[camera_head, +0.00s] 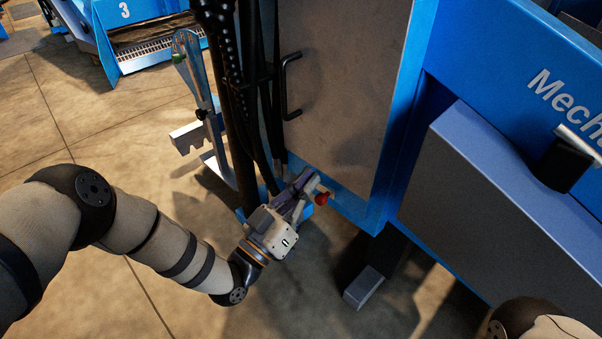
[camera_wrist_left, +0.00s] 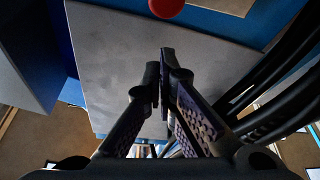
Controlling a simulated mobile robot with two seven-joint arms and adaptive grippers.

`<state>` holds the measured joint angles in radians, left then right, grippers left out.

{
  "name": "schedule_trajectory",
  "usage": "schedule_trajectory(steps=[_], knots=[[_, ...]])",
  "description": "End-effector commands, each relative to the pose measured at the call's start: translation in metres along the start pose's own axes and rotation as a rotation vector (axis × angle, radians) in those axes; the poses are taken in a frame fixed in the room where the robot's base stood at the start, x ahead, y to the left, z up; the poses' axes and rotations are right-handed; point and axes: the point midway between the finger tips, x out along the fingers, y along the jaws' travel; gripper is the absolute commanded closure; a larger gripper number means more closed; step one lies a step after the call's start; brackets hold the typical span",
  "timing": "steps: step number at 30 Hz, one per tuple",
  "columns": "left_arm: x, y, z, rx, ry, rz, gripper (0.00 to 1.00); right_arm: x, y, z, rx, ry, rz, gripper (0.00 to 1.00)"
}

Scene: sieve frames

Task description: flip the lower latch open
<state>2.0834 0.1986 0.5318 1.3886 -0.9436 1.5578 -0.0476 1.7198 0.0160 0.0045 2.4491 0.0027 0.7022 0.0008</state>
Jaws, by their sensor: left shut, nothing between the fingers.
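The lower latch shows as a red knob (camera_head: 322,199) at the bottom edge of the grey panel, and the red knob is at the top edge of the left wrist view (camera_wrist_left: 166,6). The latch body is mostly hidden by my gripper. My left gripper (camera_head: 306,183) is beside the knob, its fingers shut and empty. In the left wrist view its fingertips (camera_wrist_left: 163,82) are together in front of the grey panel, with the knob beyond them. I cannot tell whether they touch the latch. My right gripper is not in view.
The grey panel (camera_head: 345,80) has a black handle (camera_head: 290,85) and sits in a blue frame (camera_head: 408,95). Black hoses (camera_head: 255,90) hang just left of it. A metal bracket (camera_head: 205,110) stands farther left. A large blue-topped box (camera_head: 500,200) is at right. Floor (camera_head: 90,110) is open at left.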

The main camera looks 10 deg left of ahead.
Motion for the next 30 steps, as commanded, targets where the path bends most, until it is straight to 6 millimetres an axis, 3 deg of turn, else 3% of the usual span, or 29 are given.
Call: schedule_trajectory(steps=[15,30], knots=[[-0.009,0.009,0.027,0.357,-0.001,0.126,1.0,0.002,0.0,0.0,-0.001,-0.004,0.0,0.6],[-0.012,0.009,0.035,0.46,-0.001,0.161,1.0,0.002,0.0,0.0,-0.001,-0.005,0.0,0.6]])
